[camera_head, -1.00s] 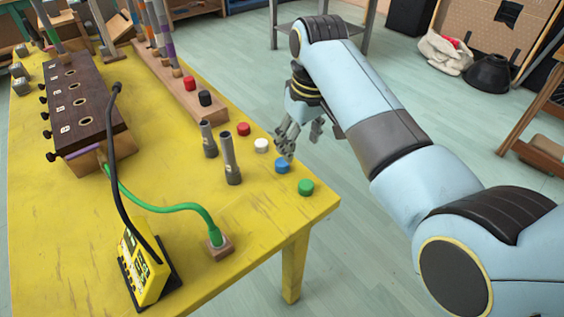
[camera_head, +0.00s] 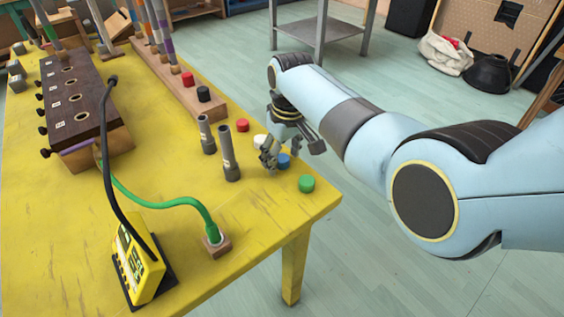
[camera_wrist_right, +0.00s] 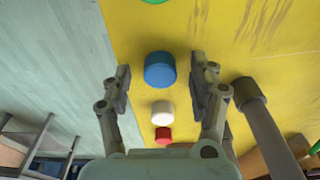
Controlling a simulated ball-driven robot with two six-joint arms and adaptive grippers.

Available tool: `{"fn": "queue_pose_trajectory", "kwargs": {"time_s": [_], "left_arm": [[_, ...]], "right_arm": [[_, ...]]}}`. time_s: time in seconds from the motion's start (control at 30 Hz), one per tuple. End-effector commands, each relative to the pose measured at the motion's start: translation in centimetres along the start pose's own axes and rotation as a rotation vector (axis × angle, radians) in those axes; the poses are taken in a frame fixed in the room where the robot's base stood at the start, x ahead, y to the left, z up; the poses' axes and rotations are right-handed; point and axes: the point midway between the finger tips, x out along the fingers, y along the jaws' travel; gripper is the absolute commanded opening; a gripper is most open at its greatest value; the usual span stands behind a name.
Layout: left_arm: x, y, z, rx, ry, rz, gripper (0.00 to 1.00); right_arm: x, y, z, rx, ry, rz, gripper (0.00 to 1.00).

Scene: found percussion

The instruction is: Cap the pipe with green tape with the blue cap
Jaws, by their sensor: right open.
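The blue cap (camera_head: 283,160) lies on the yellow table near its right edge, between the white cap (camera_head: 260,142) and the green cap (camera_head: 306,183). My right gripper (camera_head: 270,160) is open and low beside the blue cap, partly in front of it. In the right wrist view the blue cap (camera_wrist_right: 160,70) shows in the gap between the two open fingers (camera_wrist_right: 160,85), with nothing held. Taped pipes (camera_head: 158,30) stand in a wooden rack at the back; I cannot tell surely which one has green tape. My left gripper is not in view.
Two short grey pipes (camera_head: 229,160) stand left of the caps. A red cap (camera_head: 242,125) lies behind the white one. A yellow meter (camera_head: 140,265), a green cable (camera_head: 160,207) and a dark wooden box (camera_head: 75,105) occupy the left side.

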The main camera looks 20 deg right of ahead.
Motion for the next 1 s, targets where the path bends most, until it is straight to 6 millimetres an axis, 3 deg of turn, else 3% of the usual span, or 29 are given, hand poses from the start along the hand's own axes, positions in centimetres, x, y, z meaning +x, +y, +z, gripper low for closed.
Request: {"fn": "queue_pose_trajectory", "kwargs": {"time_s": [0.2,0.53,1.0], "left_arm": [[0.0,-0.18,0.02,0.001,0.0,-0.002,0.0],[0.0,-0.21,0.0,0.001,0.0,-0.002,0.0],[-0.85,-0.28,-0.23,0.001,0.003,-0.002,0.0]], "right_arm": [[0.09,0.01,-0.03,0.0,0.001,0.0,0.6],[0.08,-0.01,-0.02,0.0,0.001,0.0,0.19],[-0.72,0.07,-0.09,0.0,0.001,0.001,0.18]]}}
